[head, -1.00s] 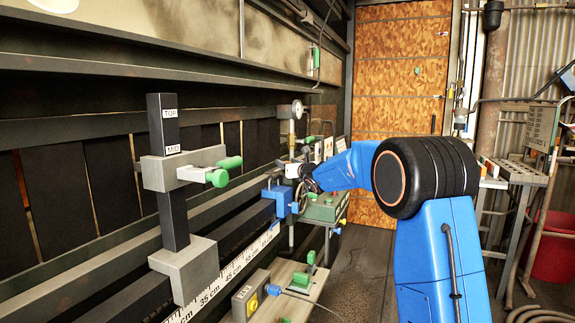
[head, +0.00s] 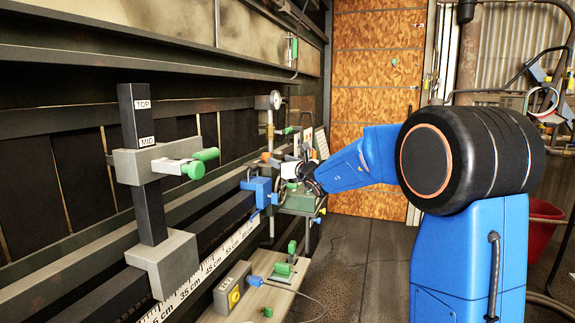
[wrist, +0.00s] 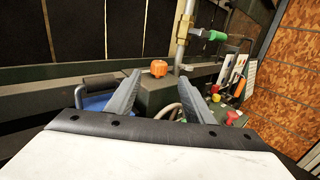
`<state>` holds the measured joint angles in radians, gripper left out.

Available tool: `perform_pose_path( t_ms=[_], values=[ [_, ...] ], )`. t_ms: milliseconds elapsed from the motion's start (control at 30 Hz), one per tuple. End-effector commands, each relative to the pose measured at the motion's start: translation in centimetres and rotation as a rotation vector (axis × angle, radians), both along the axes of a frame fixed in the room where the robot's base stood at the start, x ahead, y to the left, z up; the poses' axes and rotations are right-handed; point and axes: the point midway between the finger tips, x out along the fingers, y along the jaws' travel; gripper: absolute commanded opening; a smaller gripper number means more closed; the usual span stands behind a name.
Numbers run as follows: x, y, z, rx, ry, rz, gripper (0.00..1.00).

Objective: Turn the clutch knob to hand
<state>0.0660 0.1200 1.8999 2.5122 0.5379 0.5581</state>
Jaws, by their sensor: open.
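An orange lobed knob (wrist: 159,68), which I take to be the clutch knob, stands on a dark green housing (wrist: 153,90) in the wrist view. It also shows as a small orange spot (head: 266,157) in the head view. My gripper (wrist: 160,77) is open, its two grey fingers apart with nothing between them. The knob appears beyond the fingertips, in line with the gap, and looks apart from them. In the head view my gripper (head: 287,171) is small and partly hidden by my wrist. No marking showing the knob's setting is readable.
A blue block with a dark handle (wrist: 97,90) is left of the fingers. A pipe with a green-handled valve (wrist: 215,35) rises behind the knob. A control box with red and yellow buttons (wrist: 228,112) is at right. The floor (head: 345,265) by the bench is clear.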

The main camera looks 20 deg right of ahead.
Motion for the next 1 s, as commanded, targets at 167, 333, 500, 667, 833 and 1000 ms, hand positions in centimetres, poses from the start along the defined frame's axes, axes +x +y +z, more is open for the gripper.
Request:
perform_pose_path(
  t_ms=[167, 333, 500, 667, 833, 1000],
  values=[
    [-2.7, -0.7, 0.1, 0.001, -0.001, -0.001, 0.48],
    [-4.1, -1.0, 0.0, 0.001, 0.000, -0.001, 0.48],
    [-4.5, -1.1, 0.0, 0.000, 0.000, 0.000, 0.48],
    [-4.5, -1.1, 0.0, 0.001, 0.000, 0.000, 0.48],
    [-4.1, -1.4, 0.2, 0.000, -0.009, 0.010, 0.48],
    [-2.1, -3.0, 1.2, -0.002, -0.057, 0.104, 0.48]
  ],
)
